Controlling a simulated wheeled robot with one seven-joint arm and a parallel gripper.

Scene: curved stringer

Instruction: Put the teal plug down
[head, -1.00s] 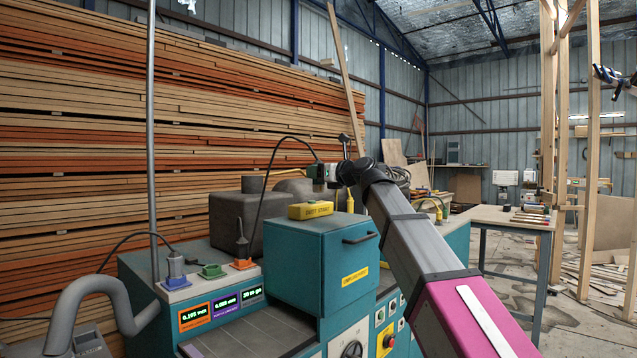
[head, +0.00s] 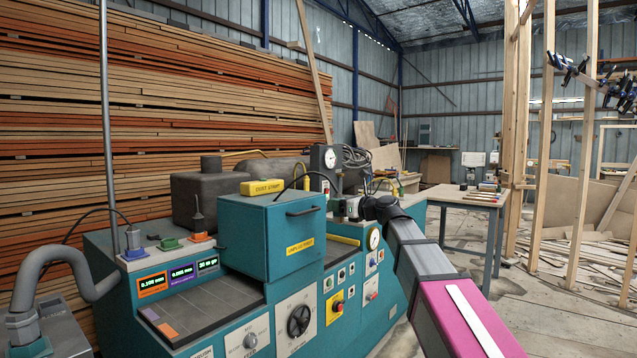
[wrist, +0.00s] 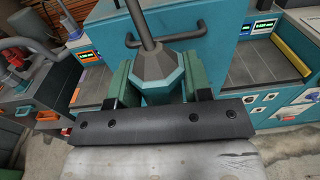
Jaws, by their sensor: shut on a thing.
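In the wrist view, my gripper (wrist: 158,97) is shut on the teal plug (wrist: 153,88), with a green finger pad on either side. The plug has a faceted grey collar and a grey stem or cable rising from its top. In the head view, my gripper (head: 343,210) is at the right of the teal cabinet, in front of the machine's gauge panel; the plug is small and mostly hidden there. A thin black cable arches over the cabinet toward my gripper. The plug's lower end is hidden by the gripper in the wrist view.
A teal cabinet (head: 262,240) with a dark handle and a yellow-labelled box (head: 262,187) on top stands left of my gripper. Blue, green (head: 169,244) and orange (head: 200,237) sockets sit on the grey ledge at left. A wooden workbench (head: 458,196) stands behind at right.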

